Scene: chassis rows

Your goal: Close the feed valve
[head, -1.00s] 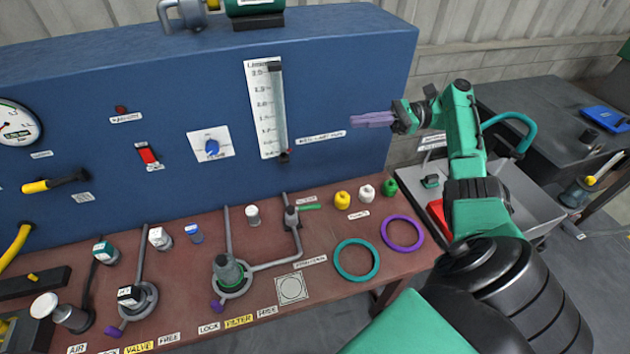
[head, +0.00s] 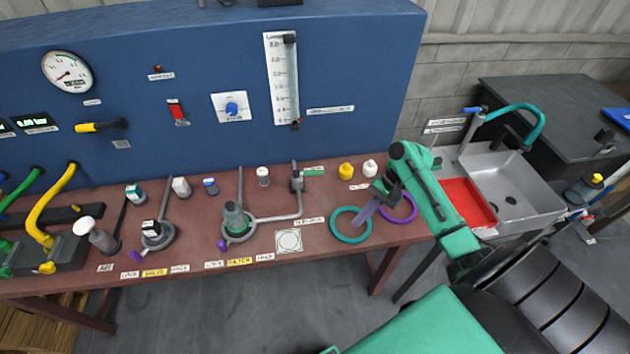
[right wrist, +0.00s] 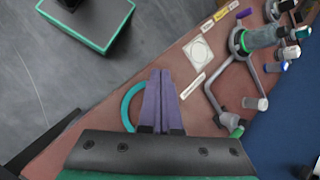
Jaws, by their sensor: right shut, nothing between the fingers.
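A small grey valve (head: 297,182) with a green lever (head: 313,172) sits on a grey pipe at the back of the red-brown bench; I take it for the feed valve, but its label is too small to read. The lever points right. In the right wrist view the valve (right wrist: 229,120) is at the right, beyond the fingertips' side. My right gripper (head: 362,219) has purple fingers pressed together, empty, pointing down above the teal and purple rings, to the right of and nearer than the valve. My left gripper is not in view.
A teal ring (head: 337,233) and a purple ring (head: 414,210) lie on the bench. Yellow (head: 346,170) and white (head: 369,168) knobs stand right of the lever. A filter bowl (head: 236,220) is left. A blue panel (head: 360,80) rises behind; a sink (head: 545,205) is right.

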